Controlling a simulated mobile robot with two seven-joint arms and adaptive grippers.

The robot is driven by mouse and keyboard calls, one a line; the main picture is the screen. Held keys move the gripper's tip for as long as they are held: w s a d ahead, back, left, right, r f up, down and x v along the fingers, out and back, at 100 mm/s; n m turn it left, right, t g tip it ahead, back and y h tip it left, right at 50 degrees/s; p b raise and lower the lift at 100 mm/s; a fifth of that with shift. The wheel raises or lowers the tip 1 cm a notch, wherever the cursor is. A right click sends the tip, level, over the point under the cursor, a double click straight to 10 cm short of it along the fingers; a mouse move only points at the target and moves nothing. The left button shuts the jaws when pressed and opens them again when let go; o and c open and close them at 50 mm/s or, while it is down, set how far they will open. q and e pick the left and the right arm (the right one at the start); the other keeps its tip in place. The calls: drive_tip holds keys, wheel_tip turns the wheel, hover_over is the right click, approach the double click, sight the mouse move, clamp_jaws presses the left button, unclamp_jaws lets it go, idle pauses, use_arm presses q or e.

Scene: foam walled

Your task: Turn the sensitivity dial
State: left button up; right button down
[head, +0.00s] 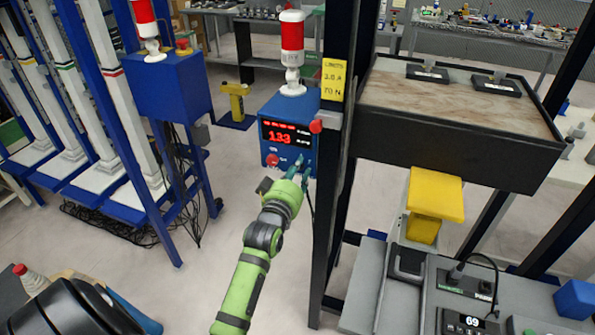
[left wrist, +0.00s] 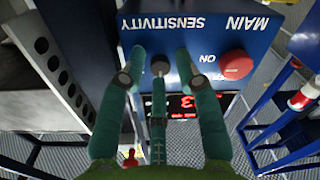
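The blue control box (head: 268,152) shows a red number display (head: 287,133) and a red knob (head: 272,160) on its front. My left gripper (head: 297,168) is at the lower right of this front and hides the dial in the head view. In the left wrist view the panel appears upside down. The small dark sensitivity dial (left wrist: 160,65) sits below the SENSITIVITY label, between the spread teal fingers of my left gripper (left wrist: 160,58). The fingers are open, with gaps on both sides of the dial. My right gripper is out of view.
The red MAIN knob (left wrist: 236,64) is close beside the fingers. A dark post (head: 338,130) with a yellow limits sign (head: 333,80) stands just right of the box. A signal lamp (head: 292,45) tops the box. A brown-topped bench (head: 445,150) is further right.

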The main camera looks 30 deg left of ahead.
use_arm(q)
clamp_jaws()
drive_tip(key=shift+m, duration=0.3)
drive_tip(key=shift+m+p, duration=1.5)
drive_tip(key=shift+m, duration=4.2)
drive_tip(key=o, duration=0.6)
unclamp_jaws()
